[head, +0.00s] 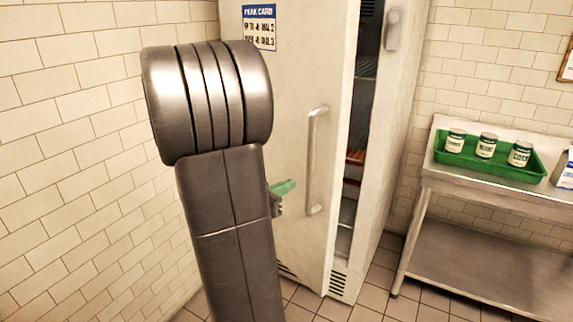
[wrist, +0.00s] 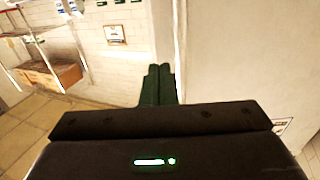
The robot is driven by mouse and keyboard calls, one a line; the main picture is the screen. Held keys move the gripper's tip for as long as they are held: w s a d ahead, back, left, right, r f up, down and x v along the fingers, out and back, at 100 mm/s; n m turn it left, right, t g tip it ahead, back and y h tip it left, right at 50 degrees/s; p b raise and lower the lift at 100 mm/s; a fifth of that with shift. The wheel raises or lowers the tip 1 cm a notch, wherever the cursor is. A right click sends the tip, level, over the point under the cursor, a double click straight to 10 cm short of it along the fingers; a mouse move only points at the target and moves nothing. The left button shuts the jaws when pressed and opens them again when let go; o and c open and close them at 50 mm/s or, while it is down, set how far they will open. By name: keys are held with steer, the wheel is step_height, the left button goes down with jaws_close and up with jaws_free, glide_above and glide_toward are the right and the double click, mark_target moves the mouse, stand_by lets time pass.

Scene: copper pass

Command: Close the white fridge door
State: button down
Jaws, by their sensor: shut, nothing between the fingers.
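The white fridge door (head: 290,100) stands ajar in the head view, with a dark gap along its right side showing the shelves inside the fridge (head: 392,150). A vertical handle (head: 316,160) is on the door. My gripper (head: 286,187) has green fingers and shows just left of the handle, in front of the door; I cannot tell whether it touches. My arm hides part of the door and the gripper's base. In the wrist view the green fingers of my gripper (wrist: 158,78) are together and empty, with a pale door surface (wrist: 235,50) to the right.
A steel table (head: 480,185) stands right of the fridge, bearing a green tray (head: 535,175) with three cans. A tiled wall (head: 70,150) is at left. Tiled floor shows below.

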mark_target(331, 164)
steer(key=b+x, duration=0.1)
steer(key=x, duration=1.2)
steer(key=shift+w+d, duration=0.3)
steer(key=shift+w+d, duration=0.1)
